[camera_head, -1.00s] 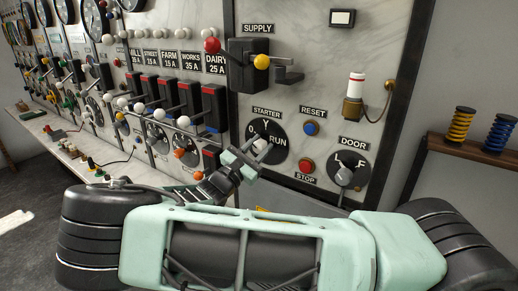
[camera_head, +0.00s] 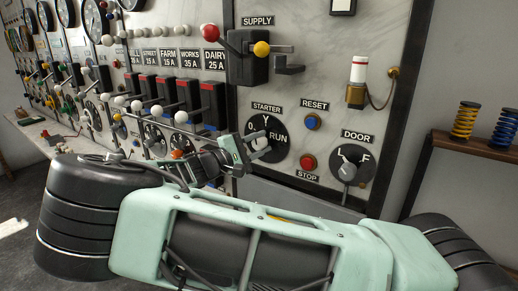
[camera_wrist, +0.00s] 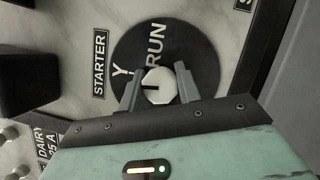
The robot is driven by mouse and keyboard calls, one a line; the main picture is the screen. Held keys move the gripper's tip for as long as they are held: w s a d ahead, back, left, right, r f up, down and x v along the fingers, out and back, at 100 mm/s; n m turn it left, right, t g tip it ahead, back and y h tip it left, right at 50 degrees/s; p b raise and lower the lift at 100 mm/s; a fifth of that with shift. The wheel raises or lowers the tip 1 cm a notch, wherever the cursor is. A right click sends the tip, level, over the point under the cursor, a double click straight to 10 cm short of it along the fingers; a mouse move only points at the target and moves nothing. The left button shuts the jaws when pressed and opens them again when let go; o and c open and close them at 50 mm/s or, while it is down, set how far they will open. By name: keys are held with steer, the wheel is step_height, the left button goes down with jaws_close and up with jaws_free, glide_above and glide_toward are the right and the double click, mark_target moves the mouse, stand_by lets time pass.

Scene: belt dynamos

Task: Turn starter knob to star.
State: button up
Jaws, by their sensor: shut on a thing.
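The starter dial (camera_head: 277,153) is a black disc with white O, Y and RUN marks, under the STARTER label. It also shows in the wrist view (camera_wrist: 195,62), turned so that the label is at the left. The starter knob (camera_wrist: 160,87) is pale with a dark pointer line. In the wrist view this line points left, roughly toward the Y. My gripper (camera_head: 258,148) is at the left part of the dial. In the wrist view my gripper (camera_wrist: 158,80) has one finger on each side of the knob and is shut on it. The O is hidden there.
The DOOR knob (camera_head: 347,171) is at the lower right. The SUPPLY lever (camera_head: 262,48) juts out above the starter. Several breaker switches (camera_head: 212,103) stand to the left.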

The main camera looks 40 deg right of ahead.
steer(key=shift+f+m, duration=0.1)
steer(key=shift+m, duration=0.5)
steer(key=shift+b, duration=0.3)
steer(key=o, duration=1)
steer(key=shift+c, duration=0.2)
steer(key=a+f+b, duration=0.1)
steer(key=a+b, duration=0.4)
steer(key=a, duration=1.2)
steer(key=shift+w+a+f+b, duration=0.2)
steer(key=shift+w+f+b, duration=0.05)
steer(key=shift+f+b, duration=0.1)
